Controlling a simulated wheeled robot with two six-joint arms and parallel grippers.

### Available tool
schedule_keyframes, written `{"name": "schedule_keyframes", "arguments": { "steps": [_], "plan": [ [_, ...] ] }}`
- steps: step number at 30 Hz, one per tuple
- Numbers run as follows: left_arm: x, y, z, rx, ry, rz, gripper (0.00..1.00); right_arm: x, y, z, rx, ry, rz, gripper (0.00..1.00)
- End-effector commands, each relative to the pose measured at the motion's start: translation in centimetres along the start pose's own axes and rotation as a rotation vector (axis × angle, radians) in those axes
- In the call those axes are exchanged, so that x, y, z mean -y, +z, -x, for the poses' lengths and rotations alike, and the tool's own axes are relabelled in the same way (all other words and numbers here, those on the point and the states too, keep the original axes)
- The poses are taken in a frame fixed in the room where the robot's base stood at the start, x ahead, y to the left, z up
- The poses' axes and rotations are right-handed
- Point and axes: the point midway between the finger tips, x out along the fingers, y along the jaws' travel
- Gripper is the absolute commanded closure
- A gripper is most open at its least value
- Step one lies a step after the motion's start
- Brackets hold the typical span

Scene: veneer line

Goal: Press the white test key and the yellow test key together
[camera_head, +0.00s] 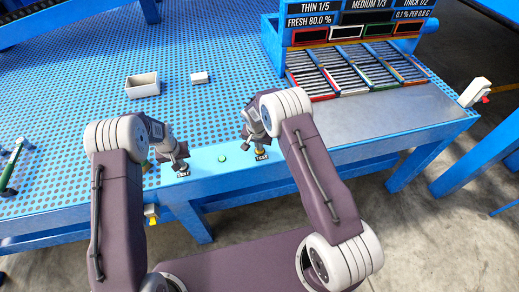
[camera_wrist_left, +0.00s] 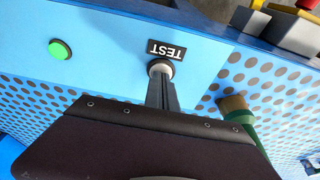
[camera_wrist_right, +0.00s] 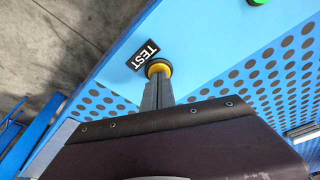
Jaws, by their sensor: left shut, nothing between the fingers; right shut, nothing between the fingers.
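The white test key (camera_wrist_left: 160,65) is a round key beside a black TEST label (camera_wrist_left: 166,50) on the light blue strip. My left gripper (camera_wrist_left: 162,78) is shut and empty, its fingertips over the white key. The yellow test key (camera_wrist_right: 158,66) sits beside another TEST label (camera_wrist_right: 143,54). My right gripper (camera_wrist_right: 157,80) is shut and empty, its fingertips over the yellow key. Both tips look at or very near the key tops; I cannot tell whether either key is pushed down. In the head view the left gripper (camera_head: 181,163) and right gripper (camera_head: 259,148) point down at the front edge.
A green button (camera_head: 222,158) lies between the two keys. A brush with a green handle (camera_wrist_left: 240,112) lies near the left gripper. A white open box (camera_head: 142,87) and a small white block (camera_head: 200,78) stand farther back. A slotted rack (camera_head: 355,68) stands at the back right.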

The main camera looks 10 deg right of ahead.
Motion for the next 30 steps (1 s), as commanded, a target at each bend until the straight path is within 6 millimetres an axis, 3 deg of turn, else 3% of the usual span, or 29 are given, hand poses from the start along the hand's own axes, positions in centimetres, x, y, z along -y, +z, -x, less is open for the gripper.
{"name": "schedule_keyframes", "arguments": {
  "steps": [14, 30],
  "plan": [
    [0.0, 0.0, 0.0, 0.001, 0.0, 0.0, 1.0, 0.0, 0.0, 0.2, 0.0, 0.0, 0.0, 1.0],
    [0.0, 0.0, 0.0, 0.001, 0.0, 0.0, 1.0, 0.0, -1.1, 4.0, -0.001, 0.0, 0.0, 1.0]
  ]
}}
